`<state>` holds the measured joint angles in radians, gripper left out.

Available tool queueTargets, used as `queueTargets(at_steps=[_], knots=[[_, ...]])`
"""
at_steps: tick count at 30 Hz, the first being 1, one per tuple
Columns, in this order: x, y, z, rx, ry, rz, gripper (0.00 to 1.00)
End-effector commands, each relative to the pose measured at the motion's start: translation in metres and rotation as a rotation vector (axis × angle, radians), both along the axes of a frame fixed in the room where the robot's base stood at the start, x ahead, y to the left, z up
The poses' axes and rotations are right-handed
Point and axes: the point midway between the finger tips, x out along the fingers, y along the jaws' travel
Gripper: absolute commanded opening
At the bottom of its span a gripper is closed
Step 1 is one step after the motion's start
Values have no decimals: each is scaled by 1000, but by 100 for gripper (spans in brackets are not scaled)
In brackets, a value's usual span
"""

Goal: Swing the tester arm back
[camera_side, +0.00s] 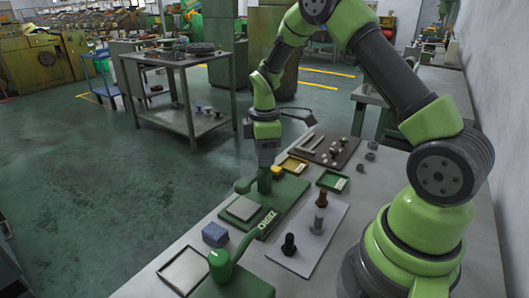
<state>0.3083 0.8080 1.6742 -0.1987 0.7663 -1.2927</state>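A green tester arm (257,229) with white lettering reaches up and right from a green round post (220,264) at the front of the bench. Behind it is a green base (280,204) with a square grey plate (243,208) and a short green post (264,180). My gripper (267,160) points down just above this short post, at the back of the base and apart from the lettered arm. Its fingers are too small and dark to show whether they are open or whether they touch the post.
A blue block (214,234) and a pale tray (184,271) lie left of the tester. On the right, a grey sheet (322,232) bears dark and brown upright bolts. Yellow (294,164) and green (333,181) trays and a brown board with small parts (327,147) lie farther back.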

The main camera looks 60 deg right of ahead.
Motion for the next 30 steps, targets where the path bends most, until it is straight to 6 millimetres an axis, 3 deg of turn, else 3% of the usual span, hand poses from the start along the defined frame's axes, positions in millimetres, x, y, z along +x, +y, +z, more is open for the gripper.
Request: queueTargets(at_steps=[14,30], knots=[[0,0,1,0,0,99,0],[0,0,1,0,0,573,0]])
